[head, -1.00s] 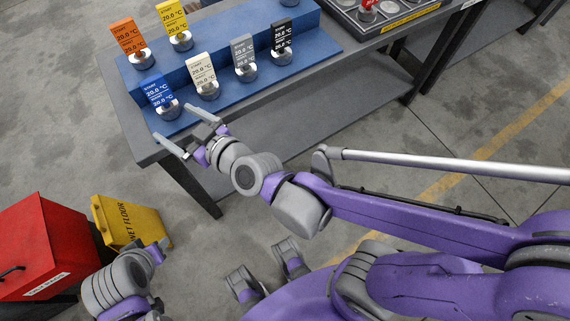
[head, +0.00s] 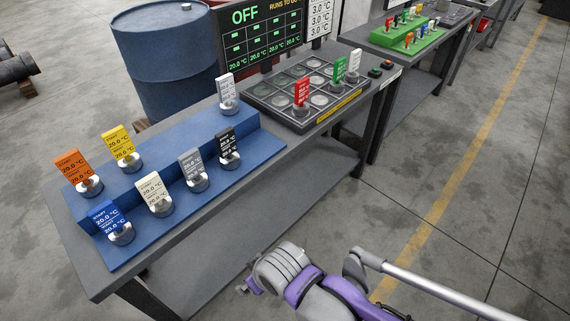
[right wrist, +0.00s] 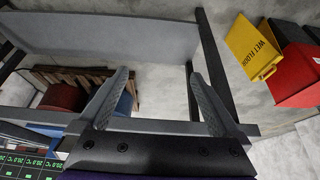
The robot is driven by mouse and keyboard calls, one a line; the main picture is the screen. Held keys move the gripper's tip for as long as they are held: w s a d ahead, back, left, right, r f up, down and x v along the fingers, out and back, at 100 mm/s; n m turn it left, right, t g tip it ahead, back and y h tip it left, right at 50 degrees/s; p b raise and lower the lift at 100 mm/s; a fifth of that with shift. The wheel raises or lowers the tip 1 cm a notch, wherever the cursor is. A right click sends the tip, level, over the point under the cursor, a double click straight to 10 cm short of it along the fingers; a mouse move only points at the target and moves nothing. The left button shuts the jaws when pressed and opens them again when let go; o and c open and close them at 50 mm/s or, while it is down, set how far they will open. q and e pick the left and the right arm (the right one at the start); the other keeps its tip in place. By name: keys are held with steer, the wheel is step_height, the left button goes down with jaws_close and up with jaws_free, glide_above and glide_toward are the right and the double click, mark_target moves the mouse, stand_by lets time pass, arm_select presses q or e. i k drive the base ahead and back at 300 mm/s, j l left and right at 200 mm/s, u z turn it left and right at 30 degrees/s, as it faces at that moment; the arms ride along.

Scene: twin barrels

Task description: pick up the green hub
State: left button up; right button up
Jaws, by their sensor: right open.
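The green hub (head: 339,72) is a round base with an upright green tag. It stands in the dark tray (head: 262,113) of round pads, between a red-tagged hub (head: 301,95) and a white-tagged hub (head: 354,65). My right arm enters the head view at the bottom, well in front of and below the tray. Its gripper is mostly hidden there. In the right wrist view my right gripper (right wrist: 160,82) is open with nothing between its fingers. The green hub does not show in that view. My left gripper is out of view.
A blue stepped rack (head: 185,170) on the grey table (head: 272,168) bears several tagged hubs. A blue barrel (head: 165,65) and a display board (head: 262,38) stand behind. A farther table holds a green tray (head: 388,45). A yellow sign (right wrist: 255,48) and red box (right wrist: 298,78) show in the wrist view.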

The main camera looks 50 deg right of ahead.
mark_target(337, 84)
steer(key=z, duration=1.95)
